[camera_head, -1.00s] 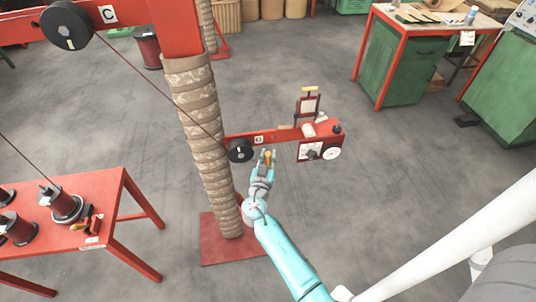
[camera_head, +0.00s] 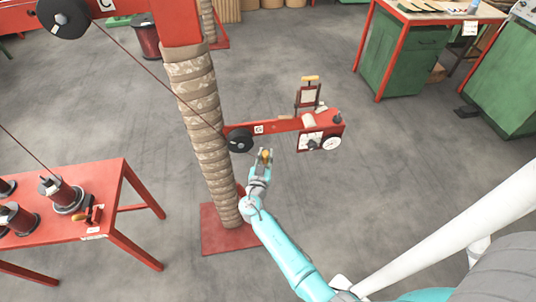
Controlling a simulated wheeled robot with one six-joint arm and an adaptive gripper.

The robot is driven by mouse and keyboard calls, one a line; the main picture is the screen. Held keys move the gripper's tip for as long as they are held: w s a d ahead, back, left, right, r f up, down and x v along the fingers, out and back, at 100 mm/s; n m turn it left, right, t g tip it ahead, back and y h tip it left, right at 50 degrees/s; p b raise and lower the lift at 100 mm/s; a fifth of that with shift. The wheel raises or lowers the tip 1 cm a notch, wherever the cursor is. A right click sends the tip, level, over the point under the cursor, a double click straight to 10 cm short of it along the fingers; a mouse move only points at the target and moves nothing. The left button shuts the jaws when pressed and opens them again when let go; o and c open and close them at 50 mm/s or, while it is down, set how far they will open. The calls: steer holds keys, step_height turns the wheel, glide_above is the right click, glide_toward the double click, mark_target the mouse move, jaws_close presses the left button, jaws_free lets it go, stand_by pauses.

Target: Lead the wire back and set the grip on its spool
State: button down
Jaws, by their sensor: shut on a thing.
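My gripper (camera_head: 264,156) is shut on a small yellow-orange grip (camera_head: 265,154), in the middle of the view, just right of and below the black pulley (camera_head: 239,140) marked G. The thin dark wire (camera_head: 150,74) runs from the upper black pulley (camera_head: 63,17) marked C down across the wrapped column to the lower pulley. I cannot make out any wire between that pulley and the grip. Several dark red spools stand on the red table at left. One spool (camera_head: 66,192) has a wire running up from it to the left edge.
The wrapped column (camera_head: 202,105) stands on a red base plate (camera_head: 212,243), left of my arm. A red arm with gauges (camera_head: 318,142) juts out beyond my gripper. The red table (camera_head: 103,185) is at lower left. Grey floor is free between table and column and at right.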

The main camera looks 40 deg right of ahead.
mark_target(215, 155)
steer(key=w+a, duration=0.3)
steer(key=a, duration=0.2)
steer(key=w+a, duration=0.3)
steer(key=a, duration=0.2)
steer(key=w+a, duration=0.3)
steer(key=a, duration=0.3)
steer(key=shift+w, duration=0.4)
steer(key=shift+d, duration=0.1)
steer(key=n+t+y, duration=0.2)
steer(key=t+y, duration=0.1)
steer(key=shift+d+n, duration=0.15)
steer(key=shift+n, duration=0.25)
steer(key=shift+n+t+y, duration=0.8)
steer(key=shift+y, duration=0.3)
steer(key=shift+r, duration=0.15)
